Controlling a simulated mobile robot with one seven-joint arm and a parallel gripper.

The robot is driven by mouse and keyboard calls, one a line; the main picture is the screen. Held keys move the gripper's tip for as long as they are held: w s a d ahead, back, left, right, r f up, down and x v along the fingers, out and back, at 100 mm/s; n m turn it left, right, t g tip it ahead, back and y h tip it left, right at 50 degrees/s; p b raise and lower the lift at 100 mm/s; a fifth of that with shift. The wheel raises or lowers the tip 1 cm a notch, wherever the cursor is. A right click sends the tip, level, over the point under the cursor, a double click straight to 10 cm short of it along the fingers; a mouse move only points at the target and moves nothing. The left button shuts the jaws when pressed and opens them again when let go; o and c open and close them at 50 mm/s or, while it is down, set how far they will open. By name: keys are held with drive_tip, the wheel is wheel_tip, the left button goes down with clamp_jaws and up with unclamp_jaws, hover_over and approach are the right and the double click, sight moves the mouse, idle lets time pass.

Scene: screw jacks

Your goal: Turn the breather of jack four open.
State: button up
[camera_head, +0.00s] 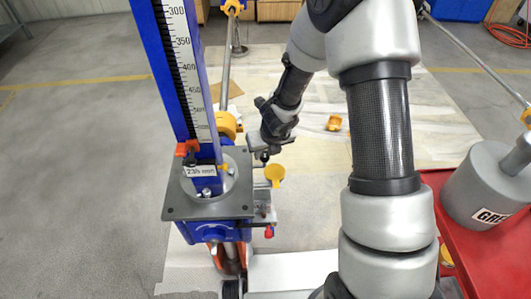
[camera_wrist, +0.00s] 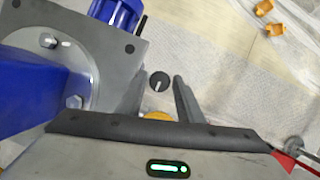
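A jack with a blue column (camera_head: 172,75) and grey top plate (camera_head: 180,205) stands left of centre in the head view. No jack number is readable. In the wrist view a small round black knob with a white line (camera_wrist: 159,82), apparently the breather, shows between the fingertips; the line runs roughly up and down in the picture. My gripper (camera_wrist: 158,86) is open, one finger on each side of the knob; I cannot tell whether they touch it. In the head view my gripper (camera_head: 262,155) is beside the plate's right edge, and the knob is not clear there.
A yellow round cap (camera_head: 275,173) is just below my gripper, and a red knob (camera_head: 268,232) sits lower on the jack. A red surface (camera_head: 490,250) with a grey cylinder (camera_head: 480,185) is at right. An orange piece (camera_head: 334,123) lies on the floor mat.

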drive_tip(key=c, duration=0.8)
drive_tip(key=shift+o, duration=0.2)
